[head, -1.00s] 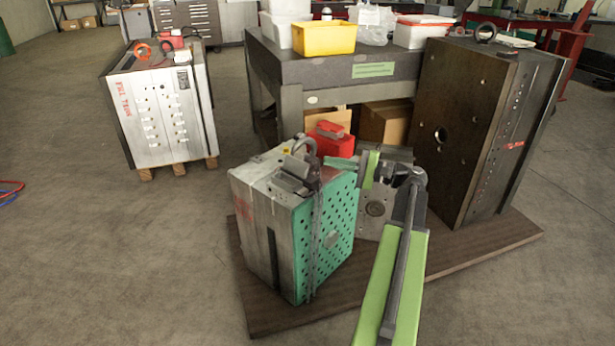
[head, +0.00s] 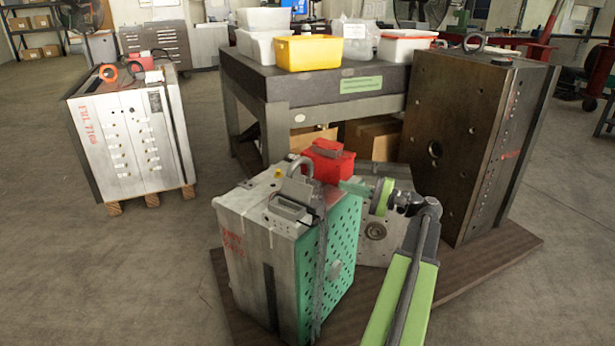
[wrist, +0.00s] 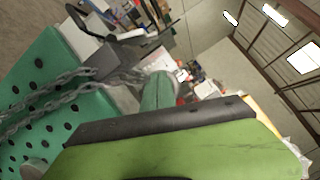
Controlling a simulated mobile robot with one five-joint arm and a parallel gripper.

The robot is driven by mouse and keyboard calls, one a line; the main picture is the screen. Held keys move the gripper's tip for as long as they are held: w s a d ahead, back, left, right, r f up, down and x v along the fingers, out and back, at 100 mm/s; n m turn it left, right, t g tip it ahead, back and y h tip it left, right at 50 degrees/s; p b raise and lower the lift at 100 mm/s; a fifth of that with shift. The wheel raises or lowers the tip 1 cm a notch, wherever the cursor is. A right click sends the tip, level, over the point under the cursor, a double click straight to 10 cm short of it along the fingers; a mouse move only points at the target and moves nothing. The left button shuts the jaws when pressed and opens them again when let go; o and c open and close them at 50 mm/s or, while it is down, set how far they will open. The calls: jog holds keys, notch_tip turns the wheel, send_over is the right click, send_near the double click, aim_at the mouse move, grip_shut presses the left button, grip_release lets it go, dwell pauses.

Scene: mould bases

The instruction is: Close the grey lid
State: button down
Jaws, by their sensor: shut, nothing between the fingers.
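A small grey part (head: 297,188) stands tilted up on top of the grey and green mould base (head: 258,205), behind a low grey block with a handle-like top (head: 287,207). It looks like the grey lid, but I cannot be sure. My gripper (head: 347,188) is at the right edge of that mould base, just right of the tilted part. Its green fingers are together and empty. In the wrist view the gripper (wrist: 158,90) points past the chain and a grey block (wrist: 105,60). I cannot tell whether it touches anything.
A chain (head: 320,260) hangs down the mould base's green perforated face. A red box (head: 325,160) is behind the gripper. A large dark mould base (head: 465,140) stands to the right, and a table (head: 300,85) with bins stands behind. Open floor lies at left.

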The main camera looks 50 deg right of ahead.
aim_at(318, 188)
jog(key=p+x, duration=0.1)
jog(key=x, duration=0.8)
jog(key=shift+w+r, duration=0.15)
jog(key=shift+w, duration=0.05)
jog(key=a, duration=0.2)
jog(key=a+r+p, duration=0.1)
jog(key=shift+s+a+r, duration=0.15)
jog(key=shift+a+r, duration=0.05)
jog(key=shift+a, duration=0.2)
